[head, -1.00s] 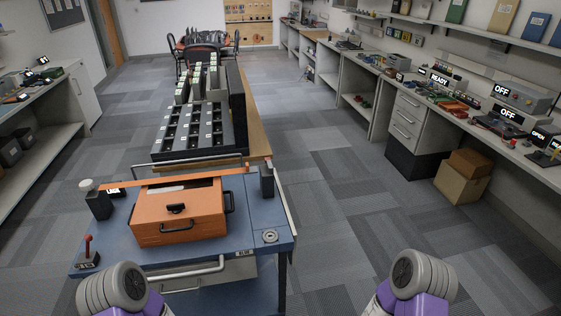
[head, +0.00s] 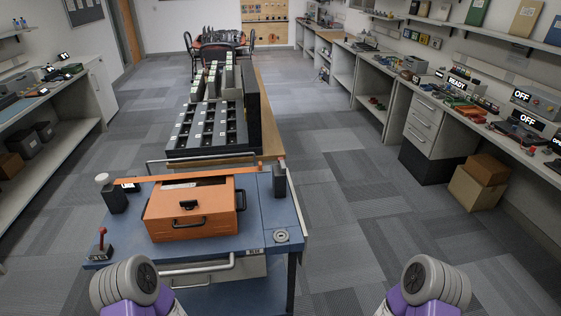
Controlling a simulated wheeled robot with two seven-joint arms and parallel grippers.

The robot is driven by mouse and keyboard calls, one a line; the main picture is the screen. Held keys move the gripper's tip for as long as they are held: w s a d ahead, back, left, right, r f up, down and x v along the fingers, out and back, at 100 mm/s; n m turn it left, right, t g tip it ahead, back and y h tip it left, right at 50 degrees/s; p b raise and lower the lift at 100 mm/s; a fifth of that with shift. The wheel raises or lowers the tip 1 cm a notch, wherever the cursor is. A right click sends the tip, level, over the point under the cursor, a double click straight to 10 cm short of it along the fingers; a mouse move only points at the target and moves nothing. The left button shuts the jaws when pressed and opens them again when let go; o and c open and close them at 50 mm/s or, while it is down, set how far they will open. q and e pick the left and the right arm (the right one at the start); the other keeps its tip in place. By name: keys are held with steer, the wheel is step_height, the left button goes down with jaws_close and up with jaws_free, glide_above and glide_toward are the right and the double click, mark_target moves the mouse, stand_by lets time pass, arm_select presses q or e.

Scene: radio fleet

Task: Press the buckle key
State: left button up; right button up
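An orange case (head: 190,222) with a black handle and a black latch on its front sits on a blue cart top (head: 235,243). A thin orange strap (head: 165,181) runs across the back of the case, between a dark post with a white knob (head: 116,198) on the left and a dark post (head: 279,181) on the right. A small orange tab (head: 259,166) stands by the right post. I cannot tell which part is the buckle key. Only my purple and grey arm links show at the bottom edge; neither gripper is in view.
A red lever (head: 101,245) stands at the cart's front left, and a round grey disc (head: 281,236) lies at its front right. A rack of dark slots (head: 210,135) stands behind the cart. Cardboard boxes (head: 478,182) are on the floor at right. Carpet right of the cart is clear.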

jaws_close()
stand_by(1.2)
